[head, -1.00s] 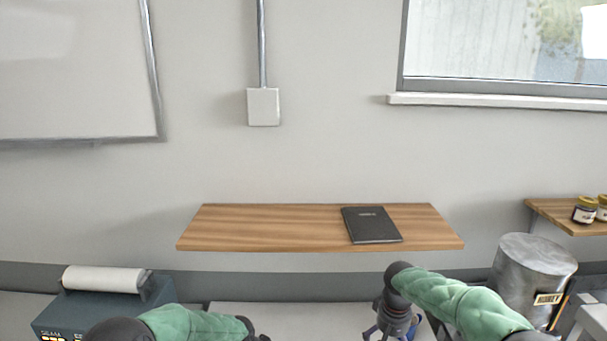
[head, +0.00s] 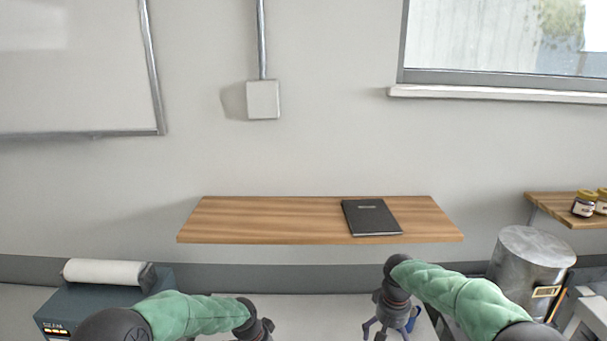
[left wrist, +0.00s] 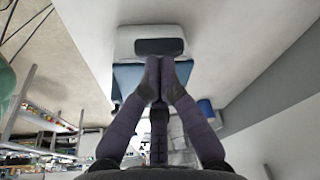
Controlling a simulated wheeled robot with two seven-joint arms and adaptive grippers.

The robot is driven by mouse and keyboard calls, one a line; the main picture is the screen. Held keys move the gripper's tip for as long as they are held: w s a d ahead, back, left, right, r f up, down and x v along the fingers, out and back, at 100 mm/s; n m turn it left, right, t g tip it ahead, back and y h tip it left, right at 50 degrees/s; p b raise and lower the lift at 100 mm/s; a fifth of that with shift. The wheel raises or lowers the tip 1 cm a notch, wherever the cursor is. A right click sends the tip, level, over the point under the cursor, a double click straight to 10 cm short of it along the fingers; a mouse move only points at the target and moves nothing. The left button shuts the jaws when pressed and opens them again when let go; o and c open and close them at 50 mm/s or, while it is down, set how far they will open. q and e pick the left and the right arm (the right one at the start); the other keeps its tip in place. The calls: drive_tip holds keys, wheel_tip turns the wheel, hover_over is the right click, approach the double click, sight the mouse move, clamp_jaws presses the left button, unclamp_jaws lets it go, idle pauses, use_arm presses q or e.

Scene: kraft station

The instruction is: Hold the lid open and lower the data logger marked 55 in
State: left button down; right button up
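No data logger marked 55 and no lid can be made out in the head view. My left gripper (head: 266,335) is at the bottom edge of the head view, mostly cut off. In the left wrist view its purple-grey fingers (left wrist: 160,68) come together at the tips, with nothing visible between them. Beyond the tips is a white and blue object with a dark panel (left wrist: 160,46); I cannot tell what it is. My right gripper (head: 388,328) points down over a pale surface at the bottom of the head view, fingers spread, no object seen in it.
A wooden wall shelf (head: 270,220) holds a black notebook (head: 371,217). A dark machine with a white roll (head: 104,272) stands at left. A metal canister (head: 532,260) stands at right, below a small shelf with jars (head: 584,204). The pale work surface (head: 310,312) is mostly cut off.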

use_arm(q)
drive_tip(key=shift+w+d+v, duration=0.1)
drive_tip(key=shift+d+v, duration=0.05)
drive_tip(key=shift+v, duration=0.7)
drive_tip(key=shift+w+d+v, duration=0.1)
drive_tip(key=shift+d+v, duration=0.1)
drive_tip(key=shift+v, duration=0.65)
drive_tip(key=shift+w+d+v, duration=0.1)
drive_tip(key=shift+d+v, duration=0.05)
drive_tip(key=shift+v, duration=0.65)
drive_tip(key=shift+r, duration=0.15)
